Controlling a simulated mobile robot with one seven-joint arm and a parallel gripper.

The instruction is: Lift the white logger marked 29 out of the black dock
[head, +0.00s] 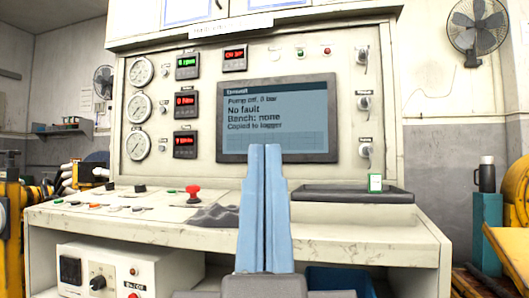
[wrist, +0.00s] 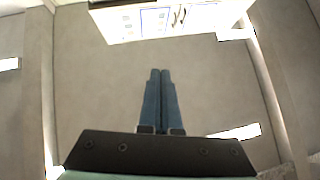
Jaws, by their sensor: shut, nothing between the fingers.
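A small white logger with green edging (head: 375,183) stands upright at the right part of a long black tray (head: 335,195) on the console's top. Its number is too small to read, and I cannot make out a separate dock around its foot. My gripper (head: 265,149) points up in front of the console, left of the logger and apart from it. Its two blue fingers are together with nothing between them. In the wrist view my gripper (wrist: 161,72) is also shut and empty, against a plain surface; the logger is not in that view.
A screen (head: 277,119) behind my fingers reads "No fault" and "Copied to logger". A red knob (head: 193,193) and several buttons lie on the console's left. Gauges (head: 140,107) line the panel. A teal stand with a flask (head: 487,175) is at the right.

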